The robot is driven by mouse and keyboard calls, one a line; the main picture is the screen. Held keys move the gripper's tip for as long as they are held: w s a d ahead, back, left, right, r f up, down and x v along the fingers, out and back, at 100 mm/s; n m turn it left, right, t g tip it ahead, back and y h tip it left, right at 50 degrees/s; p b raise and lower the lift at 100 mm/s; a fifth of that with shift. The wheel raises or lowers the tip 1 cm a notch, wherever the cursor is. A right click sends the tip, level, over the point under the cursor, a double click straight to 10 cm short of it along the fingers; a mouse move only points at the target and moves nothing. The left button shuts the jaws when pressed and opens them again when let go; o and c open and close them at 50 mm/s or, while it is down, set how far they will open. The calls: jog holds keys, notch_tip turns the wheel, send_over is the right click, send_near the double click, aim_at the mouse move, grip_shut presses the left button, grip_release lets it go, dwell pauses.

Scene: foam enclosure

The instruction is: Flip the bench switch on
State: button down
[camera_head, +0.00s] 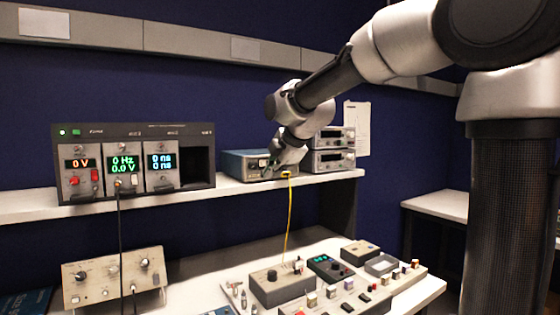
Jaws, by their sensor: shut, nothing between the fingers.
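My gripper (274,169) is at the front of a blue-cased instrument (236,166) on the shelf, its fingers shut and small in the view. The gripper and wrist cover the right part of that instrument's front panel. I cannot tell whether the fingertips touch the panel. I cannot pick out for certain which control is the bench switch, and its position cannot be read. A yellow cable (289,215) hangs from near the gripper down to a grey box (279,286) on the bench.
A rack unit (134,130) with lit displays stands at the left of the shelf (50,203). Two stacked instruments (333,148) stand right of my gripper. Below, a beige box with knobs (114,278) and several small boxes crowd the bench. A black cable (119,225) hangs at the left.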

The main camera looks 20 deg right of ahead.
jog(key=shift+w+a+f, duration=0.2)
jog(key=shift+w+f, duration=0.05)
jog(key=shift+w, duration=0.55)
jog(key=shift+w+a+f, duration=0.25)
jog(key=shift+w, duration=0.6)
jog(key=shift+w+a+f, duration=0.2)
jog(key=shift+w+f, duration=0.05)
jog(key=shift+w, duration=0.55)
jog(key=shift+w+f, duration=0.25)
jog(key=shift+f, duration=0.05)
jog(key=shift+a+r, duration=0.1)
